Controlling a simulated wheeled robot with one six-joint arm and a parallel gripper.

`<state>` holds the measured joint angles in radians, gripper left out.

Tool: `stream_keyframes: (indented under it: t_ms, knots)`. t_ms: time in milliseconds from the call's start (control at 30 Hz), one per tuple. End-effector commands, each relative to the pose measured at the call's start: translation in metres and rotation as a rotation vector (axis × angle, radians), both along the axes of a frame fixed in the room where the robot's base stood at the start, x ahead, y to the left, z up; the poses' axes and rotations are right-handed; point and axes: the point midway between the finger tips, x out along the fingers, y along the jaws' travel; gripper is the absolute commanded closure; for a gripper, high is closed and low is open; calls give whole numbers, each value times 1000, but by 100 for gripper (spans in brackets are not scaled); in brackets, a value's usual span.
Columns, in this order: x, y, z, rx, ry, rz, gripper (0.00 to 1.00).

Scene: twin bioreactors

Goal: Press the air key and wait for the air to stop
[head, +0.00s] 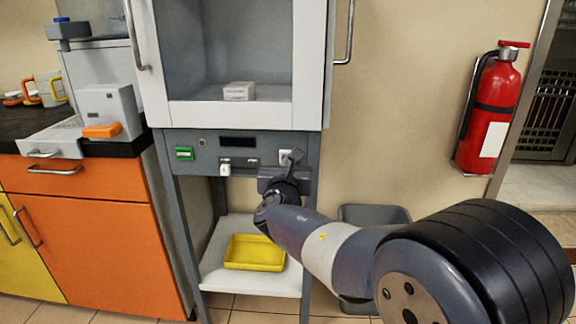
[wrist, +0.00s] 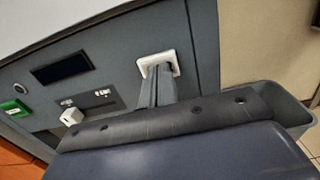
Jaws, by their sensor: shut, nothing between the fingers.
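A grey control panel (head: 262,146) runs under the glass-fronted cabinet. At its right end is a white square plate (head: 285,155), likely the air key, though no lettering is readable. It also shows in the wrist view (wrist: 176,60). My gripper (head: 295,156) is shut and empty, its fingertips at this plate. In the wrist view my fingers (wrist: 157,78) overlap the plate's middle and hide it; whether they touch or press it I cannot tell. A dark, blank display (head: 237,141) sits left of centre, with a white block (head: 225,168) below it.
A green switch (head: 184,153) and a round knob (head: 202,142) are at the panel's left. A yellow tray (head: 255,252) lies on the lower shelf. A grey bin (head: 375,214) stands right of the stand. A fire extinguisher (head: 490,110) hangs on the wall.

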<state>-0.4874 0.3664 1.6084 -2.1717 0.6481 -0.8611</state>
Motion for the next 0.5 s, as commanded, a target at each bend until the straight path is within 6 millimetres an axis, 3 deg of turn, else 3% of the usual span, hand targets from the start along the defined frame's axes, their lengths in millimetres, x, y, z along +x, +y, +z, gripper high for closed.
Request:
stream_keyframes:
  t_ms: [267,500]
  knots:
    - [1,0,0,0,0,-1,100]
    - [19,-1,0,1,-1,-1,100]
